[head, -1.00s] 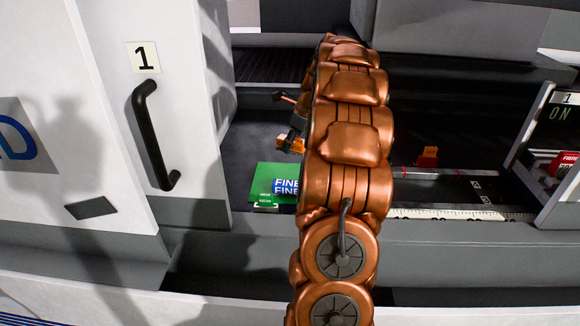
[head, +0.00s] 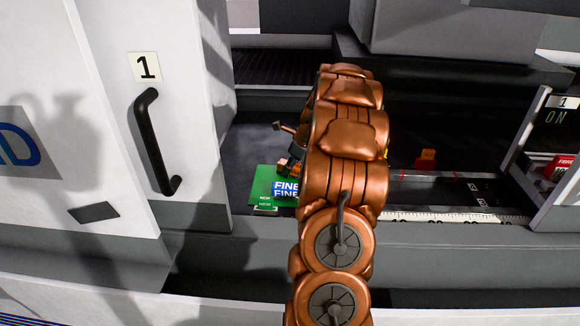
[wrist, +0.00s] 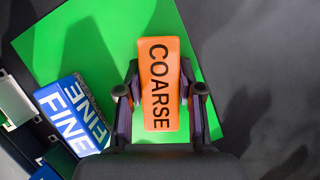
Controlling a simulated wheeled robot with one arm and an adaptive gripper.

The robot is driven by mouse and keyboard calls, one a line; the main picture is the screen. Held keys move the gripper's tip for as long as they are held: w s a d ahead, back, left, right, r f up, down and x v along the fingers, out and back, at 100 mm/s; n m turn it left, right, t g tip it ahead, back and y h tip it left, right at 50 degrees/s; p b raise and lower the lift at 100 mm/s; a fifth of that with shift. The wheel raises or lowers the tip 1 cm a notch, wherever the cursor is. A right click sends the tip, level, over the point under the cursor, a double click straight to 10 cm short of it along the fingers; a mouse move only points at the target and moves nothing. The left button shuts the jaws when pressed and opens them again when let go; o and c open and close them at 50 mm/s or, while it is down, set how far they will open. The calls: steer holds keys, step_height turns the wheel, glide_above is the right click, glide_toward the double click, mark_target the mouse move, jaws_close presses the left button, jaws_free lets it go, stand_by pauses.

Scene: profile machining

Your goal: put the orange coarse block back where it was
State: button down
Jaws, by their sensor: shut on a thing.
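The orange block marked COARSE (wrist: 158,84) is between the two fingers of my gripper (wrist: 160,95) in the wrist view. The fingers are shut on its sides. Behind it lies a green mat (wrist: 100,25), also in the head view (head: 262,183). The block appears over the mat; I cannot tell whether it touches it. A blue block marked FINE (wrist: 72,113) is to the left of the orange block, at the mat's edge; it also shows in the head view (head: 286,187). My arm hides part of the mat in the head view.
A white door (head: 150,25) with a black handle (head: 153,145) and a label 1 stands to the left.

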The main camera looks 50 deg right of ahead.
steer(key=c, duration=0.7)
jaws_free()
steer(key=shift+c, duration=0.2)
steer(key=b+v, duration=0.3)
steer(key=v, duration=0.9)
steer(key=shift+r, duration=0.1)
